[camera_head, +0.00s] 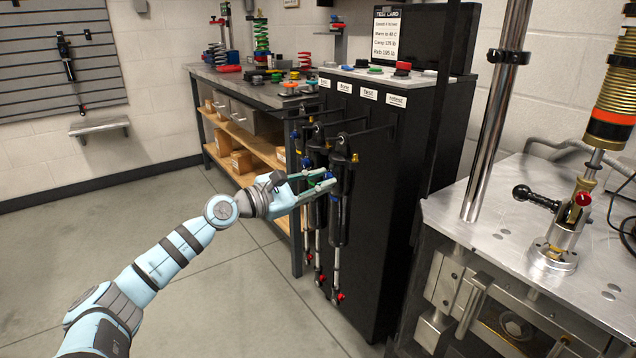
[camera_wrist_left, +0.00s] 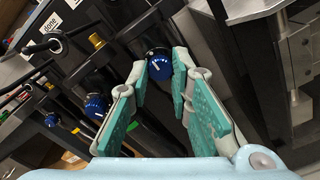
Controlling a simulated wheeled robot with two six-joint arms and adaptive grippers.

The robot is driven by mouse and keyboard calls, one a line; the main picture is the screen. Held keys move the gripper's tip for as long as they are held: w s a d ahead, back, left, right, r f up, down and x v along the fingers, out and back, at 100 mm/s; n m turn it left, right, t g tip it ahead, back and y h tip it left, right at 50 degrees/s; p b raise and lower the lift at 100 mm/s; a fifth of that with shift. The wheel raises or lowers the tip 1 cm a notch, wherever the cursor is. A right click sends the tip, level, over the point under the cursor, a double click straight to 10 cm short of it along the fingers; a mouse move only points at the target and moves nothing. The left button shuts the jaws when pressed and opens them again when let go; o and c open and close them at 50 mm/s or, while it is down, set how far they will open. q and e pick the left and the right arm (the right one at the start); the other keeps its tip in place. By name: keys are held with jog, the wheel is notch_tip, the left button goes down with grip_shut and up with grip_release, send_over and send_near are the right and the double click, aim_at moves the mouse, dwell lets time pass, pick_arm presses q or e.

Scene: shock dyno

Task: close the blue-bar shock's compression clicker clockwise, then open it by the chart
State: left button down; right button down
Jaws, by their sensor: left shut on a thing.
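Several black shocks hang upright in a row on the front of a black cabinet. The nearest shock (camera_head: 340,205) has my left gripper (camera_head: 326,184) at its upper part. In the left wrist view, my gripper's green-padded fingers are shut on a blue clicker knob (camera_wrist_left: 159,66) with white marks on its face. Two more blue knobs, a middle one (camera_wrist_left: 96,105) and a farther one (camera_wrist_left: 51,120), are on the neighbouring shocks, clear of the fingers. A blue bar on the held shock cannot be made out. My right gripper is not in view.
A lettered test card (camera_head: 386,38) stands on the black cabinet (camera_head: 385,190). A workbench (camera_head: 262,92) with springs and parts is behind. The metal dyno table (camera_head: 480,215) with its column stands at the right. The floor at the left is clear.

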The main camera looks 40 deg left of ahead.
pick_arm(q)
jog(key=c, duration=1.4)
grip_release()
jog(key=shift+c, duration=0.2)
notch_tip(320, 180, up, 10)
jog(key=shift+f, duration=0.1)
